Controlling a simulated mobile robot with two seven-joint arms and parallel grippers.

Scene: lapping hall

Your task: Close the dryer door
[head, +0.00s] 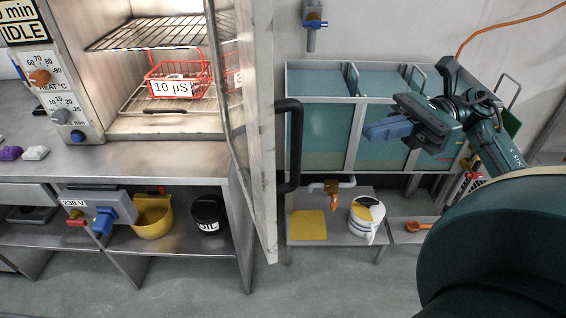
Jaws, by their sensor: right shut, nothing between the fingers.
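The dryer (85,50) stands at the upper left with its lit inside showing. Its door (258,120) is open, swung out towards me and seen nearly edge-on. A black bar handle (296,145) sits on the right, outer face of the door. My right gripper (368,132) is shut and empty, to the right of the handle and apart from it in the picture. Its fingers point left. My left gripper is not in view.
A red wire basket (180,85) labelled "10 µS" stands on a rack in the dryer. The steel bench (150,158) is below. Teal tanks (325,130) stand behind my right gripper. A low shelf (340,235) holds a white and yellow container (366,215).

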